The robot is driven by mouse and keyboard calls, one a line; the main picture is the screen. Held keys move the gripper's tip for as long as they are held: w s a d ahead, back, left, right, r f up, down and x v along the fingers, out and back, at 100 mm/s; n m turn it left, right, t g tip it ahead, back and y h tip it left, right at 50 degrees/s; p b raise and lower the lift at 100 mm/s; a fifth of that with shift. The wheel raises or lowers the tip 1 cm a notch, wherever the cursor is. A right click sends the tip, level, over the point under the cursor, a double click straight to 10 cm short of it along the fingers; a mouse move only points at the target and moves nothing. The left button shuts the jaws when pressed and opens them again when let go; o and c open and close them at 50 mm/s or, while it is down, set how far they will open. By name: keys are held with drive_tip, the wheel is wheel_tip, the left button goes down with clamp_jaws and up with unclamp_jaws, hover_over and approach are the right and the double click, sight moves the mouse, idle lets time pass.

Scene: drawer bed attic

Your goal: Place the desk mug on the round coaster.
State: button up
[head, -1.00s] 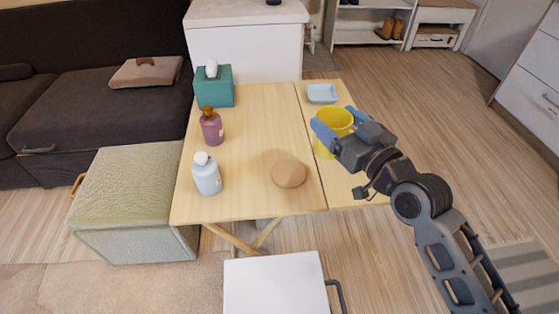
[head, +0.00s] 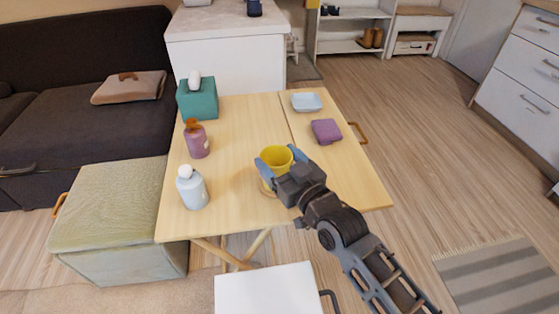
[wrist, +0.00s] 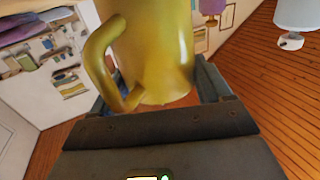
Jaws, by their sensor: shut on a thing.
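The yellow desk mug (head: 276,153) is upright between the fingers of my gripper (head: 281,165), which is shut on it. In the wrist view the mug (wrist: 160,50) fills the upper middle, with its handle on the left and a finger on each side. The round tan coaster (head: 266,188) lies on the wooden table; only a small edge shows at the left of my gripper, and the mug and gripper hide the rest. The mug appears over or close to the coaster; whether it touches cannot be told.
On the table (head: 235,135) stand a white-capped pale bottle (head: 193,190), a purple bottle (head: 196,142) and a teal tissue box (head: 198,102) on the left. A pale blue dish (head: 306,102) and a folded purple cloth (head: 326,131) lie at the back right.

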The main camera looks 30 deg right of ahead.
drive_tip(key=shift+r, duration=0.1)
drive_tip(key=shift+s+f+b, duration=0.15)
drive_tip(key=shift+f+b, duration=0.5)
drive_tip(key=shift+f, duration=0.1)
drive_tip(key=o, duration=1.2)
drive_tip(key=shift+f, duration=0.15)
drive_tip(key=shift+r+p, duration=0.8)
drive_tip(key=shift+p, duration=0.1)
drive_tip(key=s+d+g, duration=0.1)
drive_tip(key=s+d, duration=0.1)
drive_tip(key=s, duration=2.5)
drive_tip(key=s+a+r, duration=0.1)
drive_tip(key=s+r, duration=0.1)
drive_tip(key=s, duration=0.3)
drive_tip(key=s+a+r+g+h, duration=0.1)
drive_tip(key=s+r, duration=0.1)
drive_tip(key=s, duration=0.3)
drive_tip(key=s+r+g, duration=0.1)
drive_tip(key=s+r, duration=0.1)
drive_tip(key=s, duration=0.3)
drive_tip(key=shift+a+r+m+h+p, duration=0.3)
drive_tip(key=shift+a+m+p, duration=0.05)
drive_tip(key=shift+a+m, duration=0.05)
